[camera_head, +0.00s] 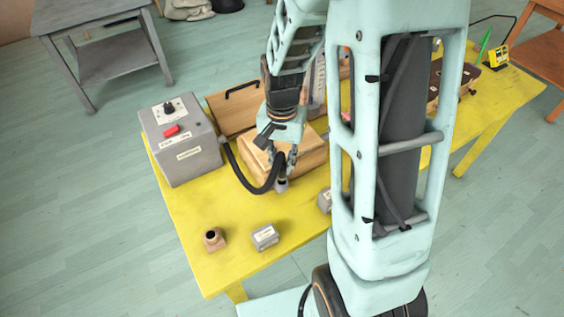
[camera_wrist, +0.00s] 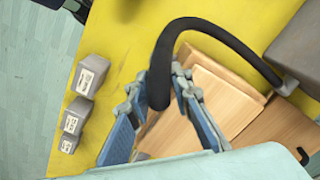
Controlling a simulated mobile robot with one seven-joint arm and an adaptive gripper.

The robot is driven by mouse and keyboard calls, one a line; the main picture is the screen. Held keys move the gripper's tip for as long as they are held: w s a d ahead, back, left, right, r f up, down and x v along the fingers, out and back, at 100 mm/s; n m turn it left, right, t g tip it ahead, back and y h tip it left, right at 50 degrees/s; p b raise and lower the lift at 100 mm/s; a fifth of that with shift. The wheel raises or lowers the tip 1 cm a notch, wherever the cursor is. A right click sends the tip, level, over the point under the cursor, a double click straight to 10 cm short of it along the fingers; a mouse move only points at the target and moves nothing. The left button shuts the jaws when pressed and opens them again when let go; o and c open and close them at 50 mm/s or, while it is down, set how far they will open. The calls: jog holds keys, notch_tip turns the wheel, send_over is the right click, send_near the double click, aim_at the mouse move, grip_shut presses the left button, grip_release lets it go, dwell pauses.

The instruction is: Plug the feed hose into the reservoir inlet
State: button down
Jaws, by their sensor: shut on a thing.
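The hose's end face is hidden there. A small brown block with a dark round opening (camera_head: 214,239) stands near the table's front left, apart from the hose. It may be the reservoir inlet, but no readable label confirms this.
The grey control box (camera_head: 182,148) with a red switch stands at the table's left. Wooden boxes (camera_head: 309,151) lie behind my gripper. Small grey labelled blocks (camera_head: 265,237) line the front edge. Yellow tabletop (camera_head: 222,210) is clear between hose and brown block.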

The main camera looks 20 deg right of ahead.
aim_at(282, 171)
jog(key=shift+f+b, duration=1.35)
jog(key=shift+f, duration=0.35)
jog(key=c, duration=1.7)
grip_release()
jog(key=shift+o, duration=0.2)
notch_tip(282, 171, up, 11)
jog(key=shift+f, duration=0.15)
jog(key=shift+r, duration=0.75)
